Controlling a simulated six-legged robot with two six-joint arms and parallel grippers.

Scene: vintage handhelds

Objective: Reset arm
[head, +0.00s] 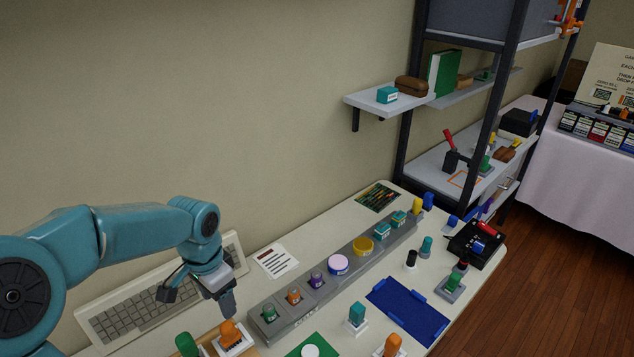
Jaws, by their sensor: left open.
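My left arm comes in from the left. Its gripper (196,299) points down over the near left part of the white table (330,220), above the front of a keyboard (120,312). The jaws are apart and I see nothing between them. An orange piece on a white base (231,336) stands just below and to the right of the fingertips, with a green piece (187,345) to its left. My right gripper does not show.
A long grey rack (352,254) with several coloured pieces lies to the right of the gripper. Beyond are a blue tray (408,311), a black box (476,243) and a wall shelf (364,100). The air above the table's middle is free.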

